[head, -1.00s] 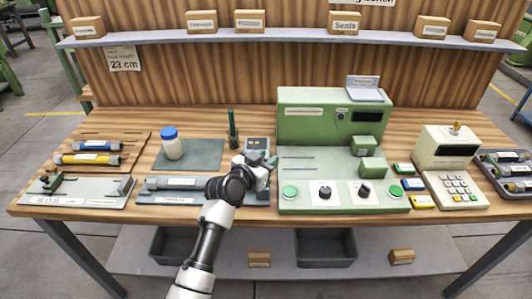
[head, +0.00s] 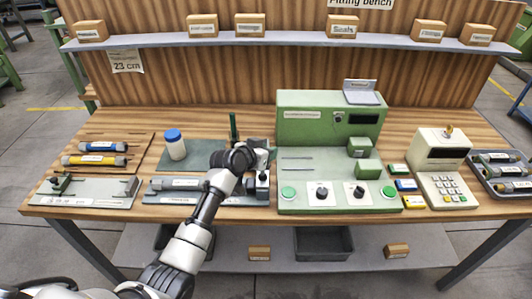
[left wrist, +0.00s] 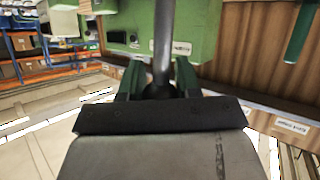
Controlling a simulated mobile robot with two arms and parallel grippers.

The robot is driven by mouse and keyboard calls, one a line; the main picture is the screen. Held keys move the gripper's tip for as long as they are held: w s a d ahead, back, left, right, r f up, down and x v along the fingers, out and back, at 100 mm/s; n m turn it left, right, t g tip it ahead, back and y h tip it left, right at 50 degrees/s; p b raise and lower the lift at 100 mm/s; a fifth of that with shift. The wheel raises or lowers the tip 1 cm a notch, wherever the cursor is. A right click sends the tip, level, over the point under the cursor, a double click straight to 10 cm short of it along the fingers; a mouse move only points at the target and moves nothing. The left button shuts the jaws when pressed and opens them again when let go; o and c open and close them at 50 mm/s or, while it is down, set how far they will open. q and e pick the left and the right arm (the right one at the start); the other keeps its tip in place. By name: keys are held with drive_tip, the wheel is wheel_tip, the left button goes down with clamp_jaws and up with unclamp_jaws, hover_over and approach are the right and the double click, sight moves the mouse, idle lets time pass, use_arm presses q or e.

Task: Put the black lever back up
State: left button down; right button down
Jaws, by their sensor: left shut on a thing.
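The black lever shows in the left wrist view as a dark rod (left wrist: 163,40) with a round end between my green fingertips. My left gripper (left wrist: 158,88) is shut on that round end. In the head view, my left gripper (head: 262,160) is above the right end of the grey fixture plate (head: 215,199), just left of the green machine (head: 330,150). My wrist hides most of the lever there, so its tilt is hard to tell. My right gripper is in neither view.
A green post (head: 233,126) stands close behind my gripper. A white bottle with a blue cap (head: 175,146) is on a green mat to the left. Blue and yellow cylinders (head: 95,160) lie farther left. A keypad device (head: 440,165) stands at the right.

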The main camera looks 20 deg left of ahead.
use_arm(q)
drive_tip(key=c, duration=1.1)
unclamp_jaws()
drive_tip(key=o, duration=0.3)
drive_tip(key=shift+w+f, duration=0.1)
drive_tip(key=shift+w, duration=0.05)
drive_tip(key=b+v, duration=0.1)
drive_tip(key=v, duration=1)
drive_tip(key=shift+b, duration=0.3)
